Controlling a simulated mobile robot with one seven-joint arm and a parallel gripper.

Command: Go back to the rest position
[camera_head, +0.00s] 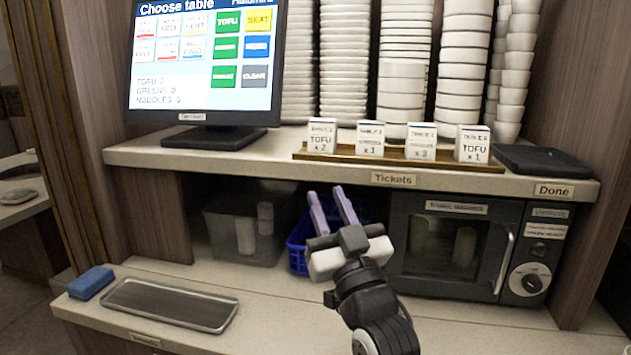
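My gripper (331,208) is in the middle of the head view, in front of the shelf opening. Its two purple fingers point up and away, with a gap between them. Nothing shows between the fingers. My dark arm reaches up to it from the bottom of the view, over the lower counter. The gripper hides part of a blue basket (298,252) behind it.
A microwave (445,245) is right of my gripper, and a clear bin (225,235) is left. A metal tray (170,303) and blue sponge (91,283) lie on the lower counter. Ticket blocks (371,138), a monitor (207,60) and stacked bowls (463,60) stand above.

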